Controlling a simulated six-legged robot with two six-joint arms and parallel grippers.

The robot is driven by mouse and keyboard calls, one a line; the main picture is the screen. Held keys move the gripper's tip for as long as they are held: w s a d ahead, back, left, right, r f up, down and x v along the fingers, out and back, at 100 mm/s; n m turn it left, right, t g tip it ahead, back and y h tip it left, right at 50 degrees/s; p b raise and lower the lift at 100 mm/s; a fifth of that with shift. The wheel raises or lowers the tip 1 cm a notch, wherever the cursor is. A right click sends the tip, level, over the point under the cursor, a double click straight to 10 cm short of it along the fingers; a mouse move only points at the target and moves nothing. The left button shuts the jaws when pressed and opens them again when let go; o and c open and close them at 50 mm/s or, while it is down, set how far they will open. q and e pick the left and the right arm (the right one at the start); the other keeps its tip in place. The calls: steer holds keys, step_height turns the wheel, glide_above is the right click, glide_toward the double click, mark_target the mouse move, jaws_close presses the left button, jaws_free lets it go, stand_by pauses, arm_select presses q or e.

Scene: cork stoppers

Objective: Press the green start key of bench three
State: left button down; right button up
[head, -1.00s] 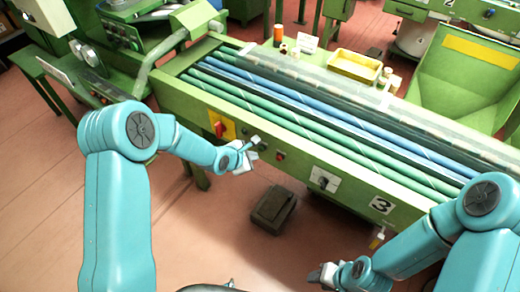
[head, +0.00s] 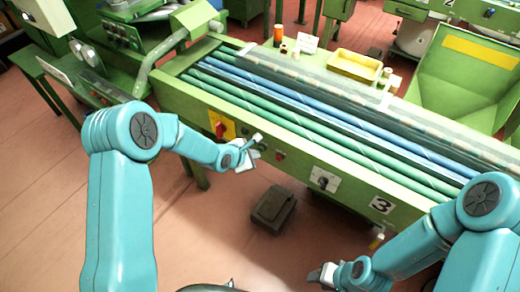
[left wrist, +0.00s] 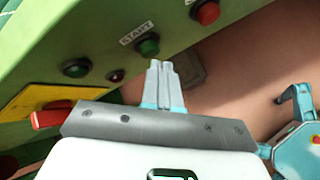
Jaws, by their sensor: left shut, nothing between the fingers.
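In the left wrist view the round green start key (left wrist: 148,46) sits under a START label (left wrist: 136,33). My left gripper (head: 257,141) is at the bench front; its fingers hide the key in the head view. In the left wrist view its fingertips (left wrist: 160,64) are together and empty, just below the key; I cannot tell whether they touch it. My right gripper (head: 322,275) is low at the right, away from the bench; its fingers are unclear.
A red button (left wrist: 207,12) lies right of the start key. A dark green button (left wrist: 76,68), a small red one (left wrist: 116,76) and a red switch on a yellow plate (left wrist: 50,113) lie left. A dark box (head: 272,208) stands on the floor.

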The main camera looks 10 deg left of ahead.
arm_select(q)
steer(key=shift+w+d, duration=0.15)
steer(key=shift+w, duration=0.25)
stand_by(0.6)
steer(key=shift+s, duration=0.1)
steer(key=shift+s+a, duration=0.3)
steer(key=shift+s, duration=0.45)
steer(key=s, duration=0.1)
steer(key=s+a, duration=0.1)
steer(key=s, duration=0.2)
steer(key=shift+s+a, duration=0.35)
stand_by(0.8)
